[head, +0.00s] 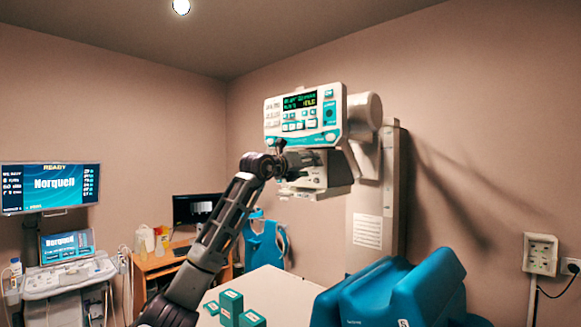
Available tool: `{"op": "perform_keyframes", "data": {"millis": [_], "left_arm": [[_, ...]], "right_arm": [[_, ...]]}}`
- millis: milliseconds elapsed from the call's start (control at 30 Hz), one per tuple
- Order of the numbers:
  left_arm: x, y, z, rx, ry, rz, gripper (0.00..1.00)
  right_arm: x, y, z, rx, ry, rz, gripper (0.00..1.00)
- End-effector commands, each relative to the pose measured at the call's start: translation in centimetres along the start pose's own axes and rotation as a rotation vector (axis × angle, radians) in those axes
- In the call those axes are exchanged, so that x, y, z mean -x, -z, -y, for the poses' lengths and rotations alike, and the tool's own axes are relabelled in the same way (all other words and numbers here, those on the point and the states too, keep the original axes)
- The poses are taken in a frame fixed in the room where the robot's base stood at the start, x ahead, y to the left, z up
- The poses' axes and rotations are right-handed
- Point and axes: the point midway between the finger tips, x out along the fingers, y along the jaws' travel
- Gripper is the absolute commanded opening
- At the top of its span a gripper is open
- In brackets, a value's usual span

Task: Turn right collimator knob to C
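The white X-ray tube head with its control panel (305,113) hangs at the centre, its small screen lit and several teal buttons below. The collimator (315,182) is the pale box under the panel. My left arm rises from the lower left and bends at the collimator's left side. My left gripper (302,159) is in front of the collimator, just under the panel. Its fingers are small and dark here, so I cannot tell whether they are open or touching a knob. The right collimator knob and its markings cannot be made out. My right gripper is not in view.
A pale table (275,292) below holds several teal boxes (231,301). A large blue padded support (400,292) stands at the lower right. The tube's column (390,190) is behind. A desk with a monitor (197,208) and an ultrasound cart (68,277) stand left.

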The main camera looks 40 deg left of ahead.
Motion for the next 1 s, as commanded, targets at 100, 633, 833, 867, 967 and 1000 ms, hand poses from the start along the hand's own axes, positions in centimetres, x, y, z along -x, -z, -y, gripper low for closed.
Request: {"op": "perform_keyframes", "data": {"millis": [100, 633, 833, 867, 967, 1000], "left_arm": [[1.0, -0.1, -0.1, -0.003, -0.001, 0.001, 0.54], [6.5, 0.0, -0.1, -0.002, -0.002, 0.001, 0.54], [8.7, 0.0, -0.1, -0.002, -0.002, 0.000, 0.54], [9.0, 0.0, -0.1, -0.001, -0.002, 0.000, 0.54], [9.8, 0.0, -0.1, -0.001, -0.002, 0.000, 0.54], [10.1, 0.0, -0.1, -0.001, -0.002, 0.000, 0.54]], "right_arm": [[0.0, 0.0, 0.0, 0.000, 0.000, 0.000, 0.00], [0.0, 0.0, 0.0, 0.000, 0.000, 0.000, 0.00], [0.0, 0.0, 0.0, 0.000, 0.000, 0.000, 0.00], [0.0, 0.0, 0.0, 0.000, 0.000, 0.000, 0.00], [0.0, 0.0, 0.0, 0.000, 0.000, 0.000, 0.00], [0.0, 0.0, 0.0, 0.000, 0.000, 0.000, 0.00]]}}
